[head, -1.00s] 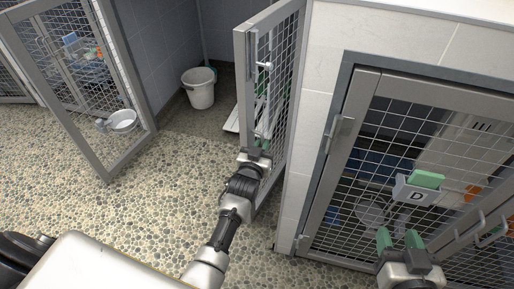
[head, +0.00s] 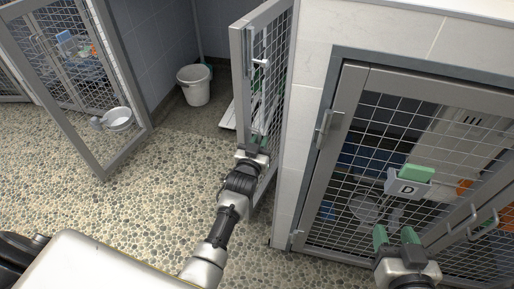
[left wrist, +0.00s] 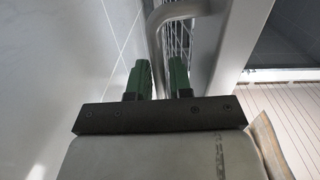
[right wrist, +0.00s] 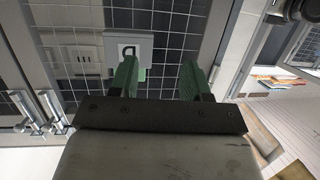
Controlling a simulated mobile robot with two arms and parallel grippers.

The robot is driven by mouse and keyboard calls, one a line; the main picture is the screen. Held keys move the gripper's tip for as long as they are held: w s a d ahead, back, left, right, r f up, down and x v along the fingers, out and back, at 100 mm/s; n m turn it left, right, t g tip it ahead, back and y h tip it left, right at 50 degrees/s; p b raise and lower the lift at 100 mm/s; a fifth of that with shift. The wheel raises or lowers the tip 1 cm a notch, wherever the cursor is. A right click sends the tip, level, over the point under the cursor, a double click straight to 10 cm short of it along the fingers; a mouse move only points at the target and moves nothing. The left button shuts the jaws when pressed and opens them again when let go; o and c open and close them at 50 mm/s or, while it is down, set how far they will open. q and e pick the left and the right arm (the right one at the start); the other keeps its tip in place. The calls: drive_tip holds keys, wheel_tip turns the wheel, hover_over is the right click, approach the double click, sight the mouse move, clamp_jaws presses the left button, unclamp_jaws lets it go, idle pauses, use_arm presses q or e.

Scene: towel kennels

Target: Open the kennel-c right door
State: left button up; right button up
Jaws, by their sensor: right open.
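The mesh door (head: 268,100) left of the tiled pillar, seemingly the kennel-c right door, stands swung out, its letter not readable. My left gripper (head: 251,158) is at the free edge of this door, low down. In the left wrist view its fingers (left wrist: 160,82) are close together around the grey bar handle (left wrist: 160,40).
Another mesh door (head: 98,140) stands open at the left, with a metal bowl (head: 117,118) by it. A white bucket (head: 194,86) stands inside the kennel. Kennel D's door (head: 345,130), with its lettered holder (head: 408,188), is at right. Pebbled floor (head: 150,215) is clear between the doors.

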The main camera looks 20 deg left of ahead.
use_arm(q)
drive_tip(key=s+p, duration=0.3)
drive_tip(key=s, duration=0.7)
drive_tip(key=shift+s+d, duration=0.2)
drive_tip(key=shift+s, duration=0.1)
use_arm(e)
drive_tip(key=s+d+f+g+h, duration=0.2)
drive_tip(key=s+d+f+g, duration=0.1)
drive_tip(key=s+f+g, duration=0.3)
drive_tip(key=shift+s+d+f+g, duration=0.2)
drive_tip(key=shift+s+f+g, duration=0.15)
drive_tip(key=shift+s+g, duration=0.6)
drive_tip(key=shift+w, duration=0.1)
